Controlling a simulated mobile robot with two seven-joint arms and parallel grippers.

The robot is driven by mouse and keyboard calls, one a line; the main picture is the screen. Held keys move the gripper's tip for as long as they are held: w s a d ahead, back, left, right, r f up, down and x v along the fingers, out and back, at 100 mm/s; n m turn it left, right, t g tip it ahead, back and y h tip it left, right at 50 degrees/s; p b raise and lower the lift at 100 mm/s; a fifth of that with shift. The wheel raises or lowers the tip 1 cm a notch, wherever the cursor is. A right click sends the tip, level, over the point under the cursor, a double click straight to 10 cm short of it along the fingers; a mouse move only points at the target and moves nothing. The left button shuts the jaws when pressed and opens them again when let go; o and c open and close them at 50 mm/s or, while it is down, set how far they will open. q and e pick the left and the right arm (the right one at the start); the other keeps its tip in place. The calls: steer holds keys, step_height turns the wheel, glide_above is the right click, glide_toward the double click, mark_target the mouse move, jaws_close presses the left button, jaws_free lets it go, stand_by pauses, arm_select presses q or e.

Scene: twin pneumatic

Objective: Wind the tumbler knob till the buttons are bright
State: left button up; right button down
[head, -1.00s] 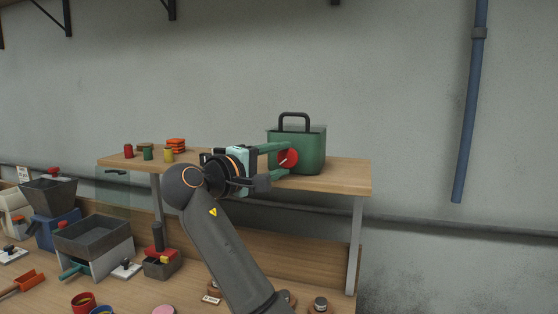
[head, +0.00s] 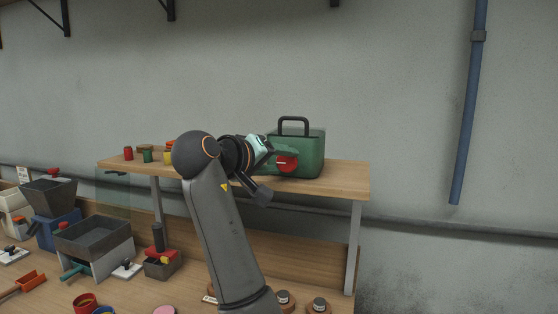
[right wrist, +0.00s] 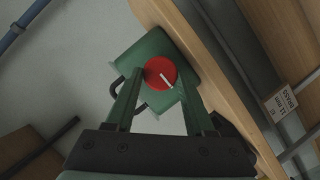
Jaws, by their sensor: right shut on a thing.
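The tumbler (head: 310,148) is a green box with a black carrying handle, standing on the raised wooden shelf. Its round red knob (head: 287,163) faces left and carries a white line. In the right wrist view the knob (right wrist: 160,72) sits between my green fingers, its line slanting down to the right. My right gripper (head: 276,157) is shut on the knob; its fingers also show in the right wrist view (right wrist: 159,82). The buttons are not visible, so their brightness cannot be told. My left gripper is out of view.
The shelf (head: 345,178) also holds small red, green and yellow pots (head: 147,156) at its left. Below, the bench carries grey hoppers (head: 95,237), a red-topped box (head: 161,262) and an orange scoop (head: 30,282). The shelf right of the tumbler is clear.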

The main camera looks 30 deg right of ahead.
steer(key=shift+f, duration=0.1)
stand_by(0.4)
steer(key=shift+c, duration=1.3)
jaws_free()
steer(key=b+v, duration=0.1)
steer(key=v, duration=1.1)
steer(key=shift+a+r+b, duration=0.2)
steer(key=shift+r+b, duration=0.1)
steer(key=shift+b, duration=0.1)
steer(key=shift+s, duration=0.1)
